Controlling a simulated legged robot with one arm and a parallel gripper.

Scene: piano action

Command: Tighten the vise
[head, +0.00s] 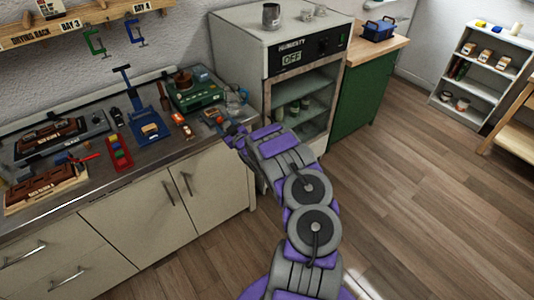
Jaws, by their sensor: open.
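A blue device with a tan block on it (148,129), which looks like the vise, sits on the workbench left of my gripper. A blue T-shaped handle (123,76) rises behind it; whether the two are joined is hard to tell. How far its jaws are closed is too small to see. My gripper (234,132) is open at the end of my purple and grey arm, over the right front edge of the bench. It is apart from the blue device, and nothing shows held in it.
The workbench (125,181) also holds a red tray (118,152), a green machine (194,92) and brown wooden pieces. A humidity cabinet (299,80) stands right of the bench. Green and blue clamps (136,32) hang on the wall. The wooden floor (420,210) at right is clear.

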